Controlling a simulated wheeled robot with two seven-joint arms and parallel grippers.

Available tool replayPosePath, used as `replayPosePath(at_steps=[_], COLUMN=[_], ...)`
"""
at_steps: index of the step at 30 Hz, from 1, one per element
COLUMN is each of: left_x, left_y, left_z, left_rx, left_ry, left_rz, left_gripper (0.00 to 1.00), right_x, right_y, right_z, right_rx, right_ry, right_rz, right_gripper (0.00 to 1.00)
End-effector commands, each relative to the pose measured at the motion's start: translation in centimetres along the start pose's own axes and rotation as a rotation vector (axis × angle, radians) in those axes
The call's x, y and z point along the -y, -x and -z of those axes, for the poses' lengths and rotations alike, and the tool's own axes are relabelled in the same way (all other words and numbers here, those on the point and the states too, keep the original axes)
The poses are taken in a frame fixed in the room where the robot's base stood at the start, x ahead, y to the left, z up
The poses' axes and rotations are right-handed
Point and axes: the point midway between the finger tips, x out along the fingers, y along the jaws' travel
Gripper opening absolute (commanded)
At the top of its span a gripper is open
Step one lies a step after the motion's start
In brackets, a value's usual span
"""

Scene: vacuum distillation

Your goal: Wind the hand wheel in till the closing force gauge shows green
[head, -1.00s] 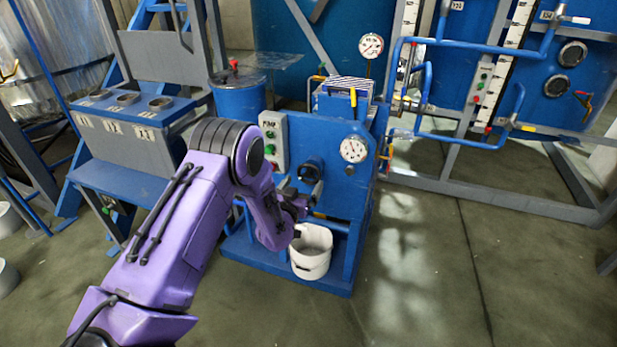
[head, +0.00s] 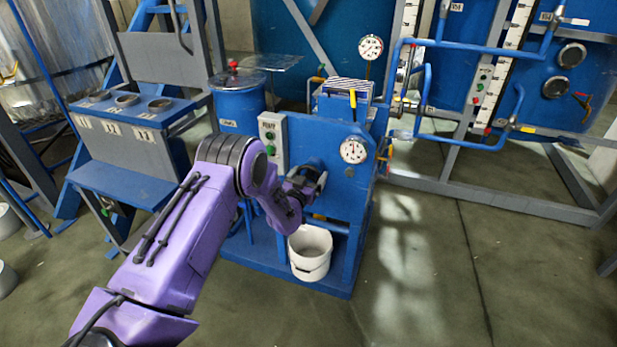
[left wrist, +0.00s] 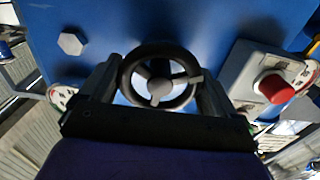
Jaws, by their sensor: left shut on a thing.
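The black hand wheel (left wrist: 160,82) with its three spokes shows in the left wrist view, on the blue front of the press. My left gripper (left wrist: 160,88) has a finger on each side of its rim and is shut on it. In the head view my left gripper (head: 306,184) largely hides the wheel. A round white gauge (head: 353,150) with a dark needle sits on the press's front, right of the wheel; I cannot tell from its small face whether the needle is in green. My right gripper is not in view.
A white bucket (head: 310,254) stands on the press base below my gripper. A grey button box (head: 273,140) is left of the wheel; a red button (left wrist: 275,88) shows close by in the left wrist view. The floor to the right is clear.

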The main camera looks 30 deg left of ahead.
Motion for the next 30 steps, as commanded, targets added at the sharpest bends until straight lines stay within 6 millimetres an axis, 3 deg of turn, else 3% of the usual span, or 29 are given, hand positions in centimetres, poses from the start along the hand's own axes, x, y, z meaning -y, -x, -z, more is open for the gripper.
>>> replayPosePath(at_steps=[8, 9, 16, 19, 30], left_x=[0.0, 0.0, 0.0, -0.1, -0.1], left_y=[0.0, 0.0, 0.2, 1.2, 9.2], left_z=[-0.1, -0.1, -0.1, -0.1, -0.1], left_rx=[0.002, 0.002, 0.002, 0.003, 0.003], left_ry=[-0.045, -0.045, -0.044, -0.044, -0.047], left_rz=[-0.001, -0.001, -0.001, -0.003, -0.003], left_gripper=[0.60, 1.00, 1.00, 1.00, 1.00], right_x=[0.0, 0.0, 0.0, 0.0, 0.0], right_y=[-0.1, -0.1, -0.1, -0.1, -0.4], right_z=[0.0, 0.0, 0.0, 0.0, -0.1], right_rx=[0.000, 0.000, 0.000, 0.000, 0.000], right_ry=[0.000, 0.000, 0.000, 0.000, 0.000], right_rz=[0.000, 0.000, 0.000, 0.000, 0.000], right_gripper=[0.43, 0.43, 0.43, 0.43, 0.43])
